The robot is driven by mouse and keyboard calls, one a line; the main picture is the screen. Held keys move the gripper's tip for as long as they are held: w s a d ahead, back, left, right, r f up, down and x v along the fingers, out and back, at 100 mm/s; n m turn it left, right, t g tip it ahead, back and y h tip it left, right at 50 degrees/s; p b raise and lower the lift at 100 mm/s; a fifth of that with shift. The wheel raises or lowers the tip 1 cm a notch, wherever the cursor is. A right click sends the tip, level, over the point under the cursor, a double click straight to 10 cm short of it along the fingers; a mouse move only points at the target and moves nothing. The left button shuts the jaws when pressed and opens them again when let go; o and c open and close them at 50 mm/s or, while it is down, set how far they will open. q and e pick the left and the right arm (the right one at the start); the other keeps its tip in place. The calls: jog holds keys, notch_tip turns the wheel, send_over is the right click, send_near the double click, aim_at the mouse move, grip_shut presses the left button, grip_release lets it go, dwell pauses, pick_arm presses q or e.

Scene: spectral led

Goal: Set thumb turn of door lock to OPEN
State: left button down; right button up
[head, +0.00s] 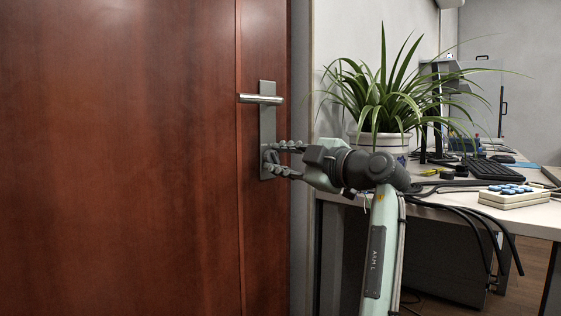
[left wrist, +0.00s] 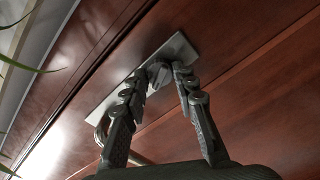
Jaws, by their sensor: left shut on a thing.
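The door lock has a tall metal plate (head: 267,125) on the reddish-brown wooden door (head: 120,160). Its small grey thumb turn (left wrist: 158,74) sits low on the plate and is mostly hidden by fingers in the head view. My left gripper (head: 270,154) reaches it from the right, with one finger above and one below. In the left wrist view my left gripper (left wrist: 157,78) has a finger on each side of the thumb turn, shut on it. No OPEN marking can be read. My right gripper is not in view.
A lever handle (head: 260,99) sticks out above the thumb turn. To the right, a desk (head: 430,197) holds a potted plant (head: 382,100), a keyboard (head: 497,169) and a box with blue keys (head: 513,195). Leaves hang near my wrist.

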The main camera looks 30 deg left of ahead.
pick_arm(q)
jog(key=c, duration=1.2)
grip_release()
jog(key=v, duration=1.2)
